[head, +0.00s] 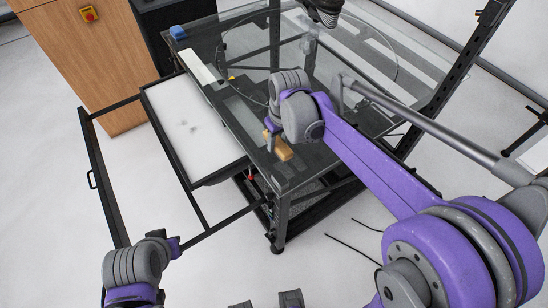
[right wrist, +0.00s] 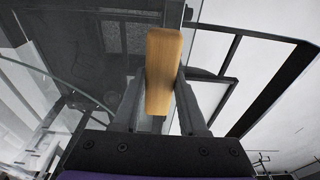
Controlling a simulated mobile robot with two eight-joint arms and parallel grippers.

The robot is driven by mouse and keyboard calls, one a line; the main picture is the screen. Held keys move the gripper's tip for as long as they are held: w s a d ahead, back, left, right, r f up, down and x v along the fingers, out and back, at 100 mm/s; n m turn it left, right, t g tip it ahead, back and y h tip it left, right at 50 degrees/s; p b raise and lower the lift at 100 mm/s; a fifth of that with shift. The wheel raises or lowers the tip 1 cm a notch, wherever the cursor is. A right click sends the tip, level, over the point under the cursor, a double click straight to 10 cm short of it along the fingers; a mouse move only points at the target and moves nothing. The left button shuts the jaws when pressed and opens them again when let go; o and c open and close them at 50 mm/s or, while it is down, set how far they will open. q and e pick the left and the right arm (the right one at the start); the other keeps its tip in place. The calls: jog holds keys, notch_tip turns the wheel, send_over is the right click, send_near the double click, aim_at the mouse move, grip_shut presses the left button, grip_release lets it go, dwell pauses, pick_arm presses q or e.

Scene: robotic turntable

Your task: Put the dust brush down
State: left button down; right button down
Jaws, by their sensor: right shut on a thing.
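The dust brush (head: 281,149) shows as a light wooden piece near the front corner of the glass-topped table (head: 245,110). My right gripper (head: 273,138) is shut on it. In the right wrist view, the brush's wooden part (right wrist: 162,72) stands between the two dark fingers (right wrist: 158,105), with the table edge behind it. The bristles are not visible. I cannot tell whether the brush touches the glass.
A white tray panel (head: 196,125) in a dark frame sits left of the table. A blue block (head: 177,32) is at the table's far left corner. A wooden cabinet (head: 75,60) stands at the back left. Dark frame posts (head: 455,75) rise on the right.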

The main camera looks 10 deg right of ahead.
notch_tip(320, 180, down, 3)
jog(key=shift+d+r, duration=0.1)
jog(key=shift+f, duration=2.1)
jog(key=c, duration=0.9)
grip_release()
jog(key=shift+f+b, duration=0.15)
jog(key=shift+b, duration=0.15)
jog(key=o, duration=0.5)
jog(key=shift+c, duration=0.2)
